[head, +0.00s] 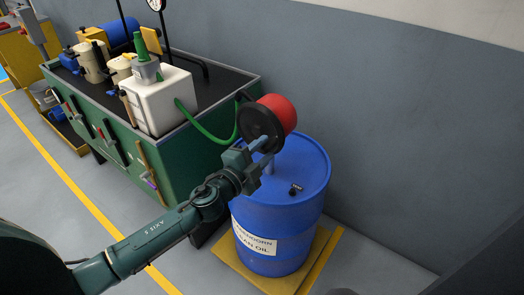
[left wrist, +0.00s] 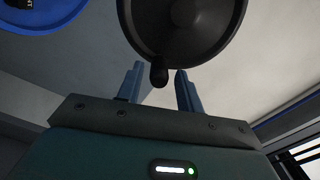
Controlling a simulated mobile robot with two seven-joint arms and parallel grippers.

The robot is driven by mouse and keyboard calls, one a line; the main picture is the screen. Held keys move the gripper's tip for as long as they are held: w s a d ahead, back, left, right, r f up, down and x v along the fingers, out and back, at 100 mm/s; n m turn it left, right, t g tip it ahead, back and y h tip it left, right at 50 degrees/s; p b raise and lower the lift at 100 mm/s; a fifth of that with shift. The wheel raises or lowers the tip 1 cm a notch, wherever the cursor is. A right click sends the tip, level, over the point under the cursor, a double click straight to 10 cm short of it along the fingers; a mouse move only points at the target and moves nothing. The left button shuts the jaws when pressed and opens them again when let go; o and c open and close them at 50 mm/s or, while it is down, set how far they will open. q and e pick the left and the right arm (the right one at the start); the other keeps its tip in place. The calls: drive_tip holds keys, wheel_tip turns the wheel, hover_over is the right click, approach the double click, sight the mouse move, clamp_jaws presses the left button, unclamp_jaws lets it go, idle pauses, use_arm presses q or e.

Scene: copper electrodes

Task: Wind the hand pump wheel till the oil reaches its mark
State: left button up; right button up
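The hand pump has a red body (head: 281,112) and a black wheel (head: 252,127), above the blue oil drum (head: 305,190). The wheel's dark rim (left wrist: 210,45) fills the top of the left wrist view, with a small black handle knob (left wrist: 160,76) at its lower edge. My left gripper (head: 264,150) is just below the wheel. In the wrist view its two fingers (left wrist: 160,88) are apart, with the knob between their tips and a gap on each side. A narrow upright strip (head: 147,168) is on the green bench's end; I cannot make out an oil level or mark. My right gripper is out of view.
A green bench (head: 190,165) with a black top stands left of the drum, carrying a white tank (head: 160,100). A green hose (head: 215,138) runs from the tank toward the pump. The drum stands on a yellow pallet (head: 318,255); a grey wall (head: 410,140) is behind.

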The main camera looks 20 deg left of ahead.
use_arm(q)
drive_tip(key=shift+o, duration=0.3)
drive_tip(key=shift+s+a, duration=0.2)
drive_tip(key=shift+s, duration=0.25)
drive_tip(key=v, duration=0.5)
drive_tip(key=shift+c, duration=0.2)
